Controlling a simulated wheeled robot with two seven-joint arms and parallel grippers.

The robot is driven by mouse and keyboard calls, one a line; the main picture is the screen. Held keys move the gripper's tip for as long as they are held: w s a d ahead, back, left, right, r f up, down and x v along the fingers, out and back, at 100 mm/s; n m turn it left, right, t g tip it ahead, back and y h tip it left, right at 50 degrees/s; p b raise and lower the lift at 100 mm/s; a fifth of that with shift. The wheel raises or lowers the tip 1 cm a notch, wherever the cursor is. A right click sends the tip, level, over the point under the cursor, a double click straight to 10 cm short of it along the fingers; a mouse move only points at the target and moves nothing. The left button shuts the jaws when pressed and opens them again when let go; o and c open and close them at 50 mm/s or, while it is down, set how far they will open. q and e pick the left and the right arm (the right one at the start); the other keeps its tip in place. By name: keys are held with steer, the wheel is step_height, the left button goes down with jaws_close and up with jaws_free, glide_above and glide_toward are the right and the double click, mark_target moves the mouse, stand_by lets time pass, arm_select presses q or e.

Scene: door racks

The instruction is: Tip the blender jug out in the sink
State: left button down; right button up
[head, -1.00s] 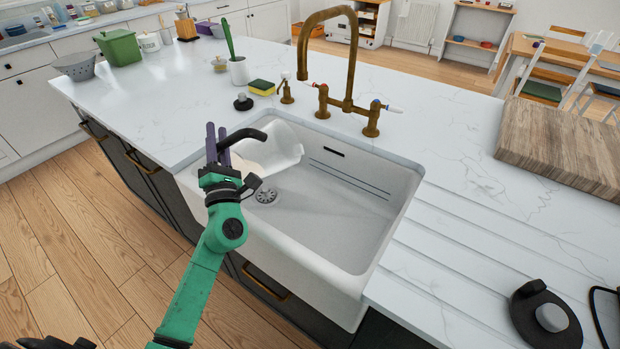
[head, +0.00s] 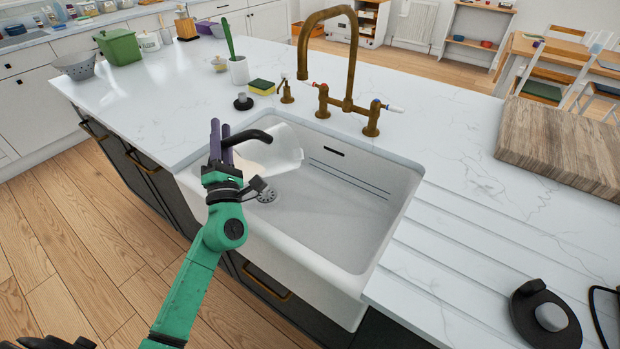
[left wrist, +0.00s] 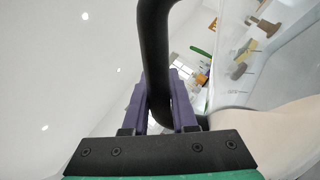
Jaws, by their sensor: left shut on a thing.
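The blender jug (head: 284,148) is clear with a black handle (head: 250,134). It is tilted on its side over the left part of the white sink (head: 330,230), its mouth toward the right. A pale cream content (head: 250,158) shows in it near the handle end. My left gripper (head: 220,143) is shut on the handle. In the left wrist view the black handle (left wrist: 155,60) runs between the purple fingers, and the pale content (left wrist: 275,135) shows at the right. Part of the jug is hidden behind my gripper. My right gripper is not clearly in view.
A brass tap (head: 350,60) stands behind the sink. A sponge (head: 262,87), a soap pump (head: 287,92) and a crock (head: 239,70) stand at the back left. A wooden board (head: 565,145) and the black blender base (head: 545,315) are on the right counter.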

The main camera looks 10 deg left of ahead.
arm_select(q)
steer(key=shift+d+f+m+t+h+b, duration=0.1)
steer(key=shift+d+m+t+h+b, duration=0.4)
steer(key=shift+m, duration=0.6)
